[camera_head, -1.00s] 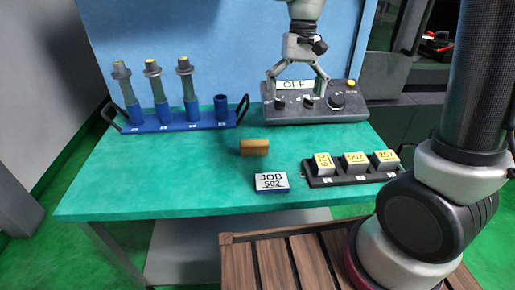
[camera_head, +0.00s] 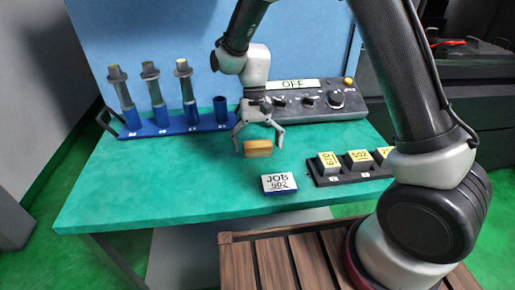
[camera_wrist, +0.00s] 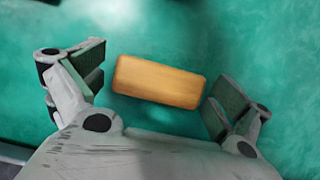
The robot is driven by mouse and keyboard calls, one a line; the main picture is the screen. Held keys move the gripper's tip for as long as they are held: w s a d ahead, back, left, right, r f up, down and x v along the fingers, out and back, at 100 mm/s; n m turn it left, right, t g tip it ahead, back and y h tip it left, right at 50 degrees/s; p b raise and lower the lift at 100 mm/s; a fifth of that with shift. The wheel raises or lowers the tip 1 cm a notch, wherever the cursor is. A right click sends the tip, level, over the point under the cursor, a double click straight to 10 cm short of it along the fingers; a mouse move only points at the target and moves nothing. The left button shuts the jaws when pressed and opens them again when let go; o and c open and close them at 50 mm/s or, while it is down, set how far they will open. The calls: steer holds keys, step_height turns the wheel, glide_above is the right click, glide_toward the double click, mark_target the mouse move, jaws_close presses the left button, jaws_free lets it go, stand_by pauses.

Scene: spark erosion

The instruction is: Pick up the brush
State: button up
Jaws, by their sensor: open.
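The brush looks like a small wooden block (camera_head: 258,148) on the green table; no bristles show. It also shows in the wrist view as an orange-brown block (camera_wrist: 159,81), slightly tilted in the picture, lying between the fingers. My gripper (camera_head: 259,148) is open, its two fingers spread to the left and right of the block. In the wrist view my gripper (camera_wrist: 155,88) has gaps on both sides of the block, and neither finger appears to touch it. How high the fingertips are above the table is hard to tell.
A black tray (camera_head: 325,180) of labelled blocks is to the right. A blue rack (camera_head: 160,129) with several upright holders stands back left. A control panel (camera_head: 345,112) reading OFF is behind. The left front table is clear.

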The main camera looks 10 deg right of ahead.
mark_target(258, 143)
steer(key=c, duration=1.1)
step_height(258, 143, up, 10)
steer(key=shift+f, duration=0.1)
